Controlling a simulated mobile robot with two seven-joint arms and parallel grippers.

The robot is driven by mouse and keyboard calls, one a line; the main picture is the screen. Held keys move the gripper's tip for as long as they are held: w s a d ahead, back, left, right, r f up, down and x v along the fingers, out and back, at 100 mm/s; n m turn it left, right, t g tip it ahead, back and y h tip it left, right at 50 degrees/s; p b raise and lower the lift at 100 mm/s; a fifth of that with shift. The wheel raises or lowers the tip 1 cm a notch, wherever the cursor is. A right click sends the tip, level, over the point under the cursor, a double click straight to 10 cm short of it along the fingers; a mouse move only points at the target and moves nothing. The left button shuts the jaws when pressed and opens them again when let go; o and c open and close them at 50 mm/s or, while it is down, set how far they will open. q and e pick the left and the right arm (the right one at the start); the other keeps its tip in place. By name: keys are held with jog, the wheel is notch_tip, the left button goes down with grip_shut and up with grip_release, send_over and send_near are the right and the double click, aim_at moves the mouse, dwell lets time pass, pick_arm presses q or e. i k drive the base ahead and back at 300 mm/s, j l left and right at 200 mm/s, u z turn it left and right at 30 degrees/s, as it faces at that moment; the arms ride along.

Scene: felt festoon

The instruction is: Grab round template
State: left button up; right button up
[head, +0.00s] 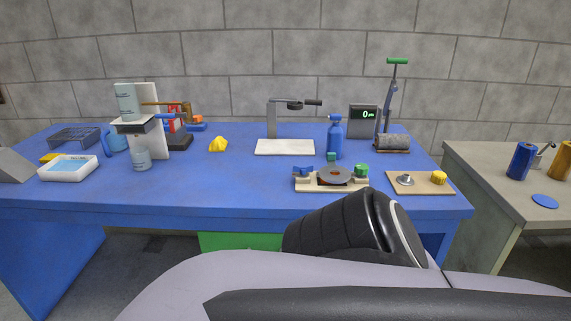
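A flat round blue disc (545,201) lies on the grey side table at the far right, near its front. A dark round disc with a reddish centre (335,176) sits in a pale fixture (312,184) on the blue table, between a blue knob and a green knob. I cannot tell for sure which of these is the round template. Neither of my grippers shows in the head view. Part of my own arm fills the lower foreground and hides some of the blue table's front edge.
The blue table (230,188) holds a beige board with a yellow knob (421,183), a blue bottle (335,138), a white-based stand (285,147) and a white tray (68,168). A blue can (522,161) stands near the blue disc. The blue table's front middle is clear.

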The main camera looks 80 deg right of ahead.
aim_at(345, 175)
jog(key=z, duration=2.9)
